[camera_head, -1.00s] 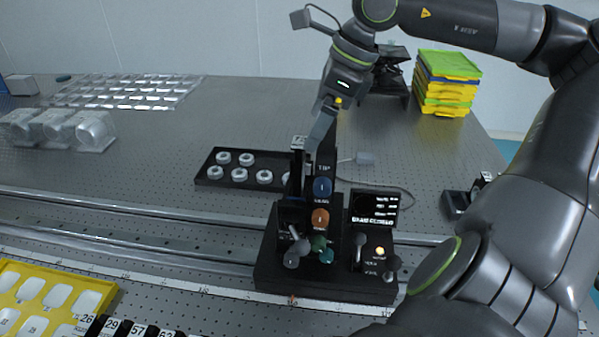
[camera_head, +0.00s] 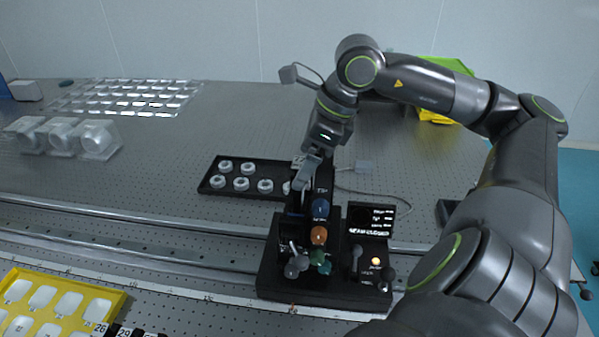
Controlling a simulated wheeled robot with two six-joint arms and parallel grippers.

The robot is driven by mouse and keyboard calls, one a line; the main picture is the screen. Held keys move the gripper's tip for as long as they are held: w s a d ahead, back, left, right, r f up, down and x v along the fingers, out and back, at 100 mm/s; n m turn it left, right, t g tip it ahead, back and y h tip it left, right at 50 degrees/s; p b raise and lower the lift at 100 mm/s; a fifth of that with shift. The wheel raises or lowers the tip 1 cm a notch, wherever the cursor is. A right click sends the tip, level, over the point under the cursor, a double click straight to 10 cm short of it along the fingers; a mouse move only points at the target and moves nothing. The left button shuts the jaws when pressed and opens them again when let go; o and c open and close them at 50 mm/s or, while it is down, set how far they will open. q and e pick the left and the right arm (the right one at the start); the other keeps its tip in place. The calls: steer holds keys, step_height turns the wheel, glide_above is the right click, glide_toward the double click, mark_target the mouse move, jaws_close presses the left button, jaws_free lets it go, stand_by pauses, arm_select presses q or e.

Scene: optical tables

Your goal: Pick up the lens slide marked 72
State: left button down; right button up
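My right gripper (camera_head: 307,176), on the arm that comes in from the right, points down at the top of the black device with coloured knobs (camera_head: 318,264). Its fingertips are small and overlap the device's dark upright part, so I cannot tell whether they are open or shut on something. Black slides with white numbers stand at the bottom left edge; 26 (camera_head: 100,328) and 29 (camera_head: 122,332) are readable, and the others are cut off. I cannot read a 72 on any slide. My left gripper is not in view.
A yellow tray (camera_head: 116,296) with white pieces lies at the bottom left. A black tray of white rings (camera_head: 203,186) sits behind the device. Clear boxes (camera_head: 98,138) and a clear grid tray (camera_head: 150,87) are at the back left. Metal rails (camera_head: 130,240) cross the table.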

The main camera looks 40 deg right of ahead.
mark_target(300, 199)
steer(key=shift+p+x, duration=0.35)
steer(key=shift+x, duration=1.15)
steer(key=shift+a, duration=0.15)
steer(key=shift+r, duration=0.1)
steer(key=c, duration=1.5)
